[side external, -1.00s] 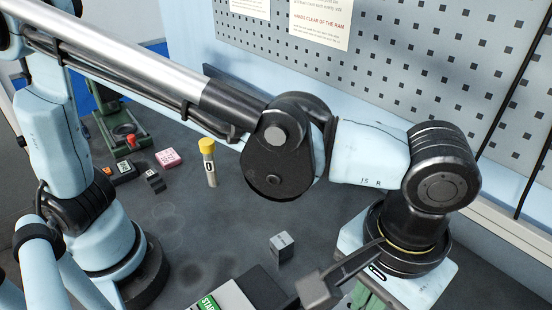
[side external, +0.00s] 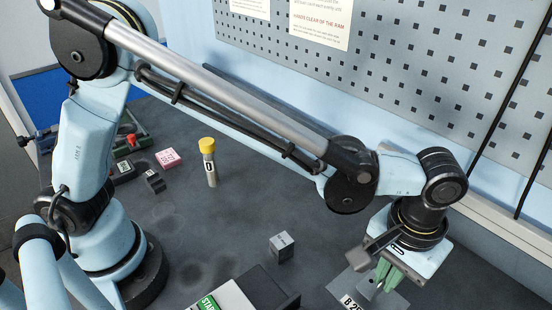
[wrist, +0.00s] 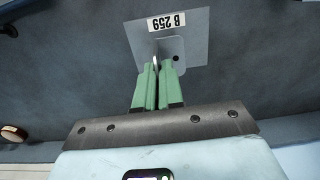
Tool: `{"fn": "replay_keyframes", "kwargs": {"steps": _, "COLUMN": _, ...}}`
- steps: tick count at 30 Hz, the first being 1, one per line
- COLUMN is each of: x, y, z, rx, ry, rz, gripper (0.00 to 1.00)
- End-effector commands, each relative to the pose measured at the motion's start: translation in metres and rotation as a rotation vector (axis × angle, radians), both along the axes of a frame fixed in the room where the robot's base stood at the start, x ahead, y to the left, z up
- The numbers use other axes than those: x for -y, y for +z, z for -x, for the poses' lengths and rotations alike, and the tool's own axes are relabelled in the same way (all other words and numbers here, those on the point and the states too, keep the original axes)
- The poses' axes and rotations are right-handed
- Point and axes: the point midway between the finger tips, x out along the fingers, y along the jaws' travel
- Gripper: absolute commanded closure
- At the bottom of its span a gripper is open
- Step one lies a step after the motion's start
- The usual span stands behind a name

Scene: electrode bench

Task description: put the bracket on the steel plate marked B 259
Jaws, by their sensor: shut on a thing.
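The steel plate (side external: 338,287) lies flat on the bench at the lower right of the side view, partly behind my gripper and cut by the frame's edge. Its B 259 label and bare surface (wrist: 197,22) show in the wrist view. My gripper (wrist: 158,68) points down with its green fingers (side external: 388,274) over the plate. It is shut on the grey bracket (wrist: 176,47). The bracket's flat part with a hole appears over the plate's area, near the label. I cannot tell whether it touches the plate.
A small grey block (side external: 281,246) stands left of the plate. A box with a green START label (side external: 207,303) is at the bottom edge. A yellow-capped tube (side external: 209,165), a pink block (side external: 167,158) and dark blocks stand farther back. A perforated panel (side external: 420,70) bounds the bench behind.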

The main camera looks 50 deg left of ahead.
Motion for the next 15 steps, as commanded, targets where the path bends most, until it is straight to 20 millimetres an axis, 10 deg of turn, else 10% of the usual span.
{"fn": "replay_keyframes", "kwargs": {"steps": 15, "x": 0.000, "y": -0.037, "z": 0.000, "rx": 0.000, "ry": 0.000, "rz": 0.000, "gripper": 1.00}}
